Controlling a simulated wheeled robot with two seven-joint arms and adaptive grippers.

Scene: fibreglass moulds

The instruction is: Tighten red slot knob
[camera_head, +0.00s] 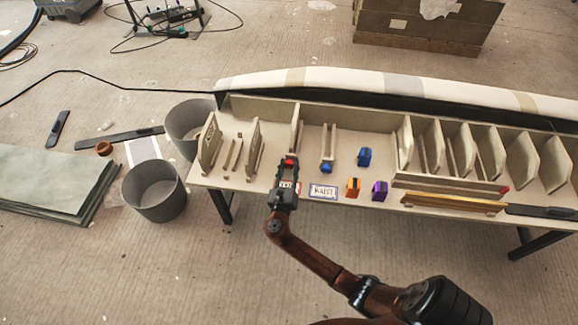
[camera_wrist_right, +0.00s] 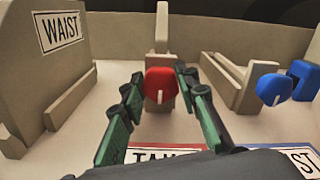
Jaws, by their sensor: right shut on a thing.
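The red slot knob (camera_wrist_right: 161,88) sits on the front of a beige upright slot (camera_wrist_right: 161,40) in the right wrist view. It also shows as a small red spot (camera_head: 290,160) in the head view, at the far end of my right gripper. My right gripper (camera_wrist_right: 160,77) has its green-sided fingers on both sides of the knob and is shut on it. In the head view the right gripper (camera_head: 288,169) reaches over the table's front part and hides most of the red slot. A red-bordered card (camera_wrist_right: 150,155) lies below the knob, partly hidden. My left gripper is not in view.
A blue knob (camera_wrist_right: 271,89) on a neighbouring slot stands close on the right. A panel marked WAIST (camera_wrist_right: 62,30) stands on the left. Grey bins (camera_head: 153,205) stand left.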

